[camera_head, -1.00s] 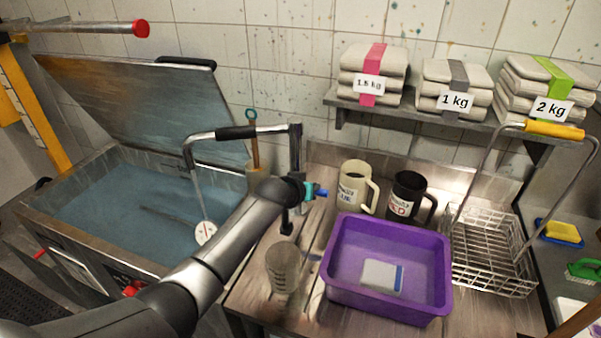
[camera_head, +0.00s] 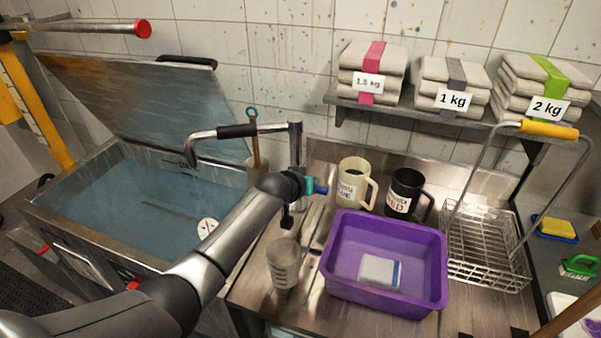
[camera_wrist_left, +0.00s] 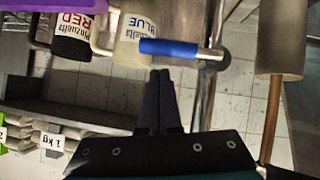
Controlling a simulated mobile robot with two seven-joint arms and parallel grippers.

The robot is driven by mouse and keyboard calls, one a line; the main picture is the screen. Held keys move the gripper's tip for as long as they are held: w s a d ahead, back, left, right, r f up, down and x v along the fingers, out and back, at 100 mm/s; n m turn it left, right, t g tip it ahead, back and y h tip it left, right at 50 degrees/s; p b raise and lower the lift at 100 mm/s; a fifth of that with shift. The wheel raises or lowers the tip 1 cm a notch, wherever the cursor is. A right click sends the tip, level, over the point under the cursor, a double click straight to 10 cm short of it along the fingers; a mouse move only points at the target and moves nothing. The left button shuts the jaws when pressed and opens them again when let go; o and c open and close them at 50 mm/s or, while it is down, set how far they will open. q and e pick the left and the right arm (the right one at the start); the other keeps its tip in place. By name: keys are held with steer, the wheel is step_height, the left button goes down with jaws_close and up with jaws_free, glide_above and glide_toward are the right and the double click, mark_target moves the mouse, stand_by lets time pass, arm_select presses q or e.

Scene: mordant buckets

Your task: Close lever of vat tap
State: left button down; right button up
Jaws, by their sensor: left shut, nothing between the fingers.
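The vat tap (camera_head: 297,150) is a metal post at the vat's right edge, with a spout pipe and black grip reaching left over the vat (camera_head: 125,262). No stream shows below the spout. Its blue lever (camera_head: 320,189) sticks out to the right of the post. In the left wrist view the blue lever (camera_wrist_left: 180,48) lies sideways just beyond my fingertips. My left gripper (camera_wrist_left: 160,74) is shut and empty, close to the lever; I cannot tell whether they touch. In the head view my wrist hides most of this gripper. My right gripper is not in view.
A clear measuring cup (camera_head: 284,265) and a purple basin (camera_head: 385,298) stand on the steel counter. Cream (camera_head: 353,182) and black (camera_head: 404,193) jugs stand behind them. A wire basket (camera_head: 485,265) is at right.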

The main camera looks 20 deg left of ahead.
arm_select(q)
steer(key=d+r+p+v, duration=0.1)
steer(key=p+v, duration=0.1)
steer(key=v, duration=0.9)
steer(key=shift+d+r+p, duration=0.15)
steer(key=shift+r+p, duration=0.2)
steer(key=shift+p, duration=0.05)
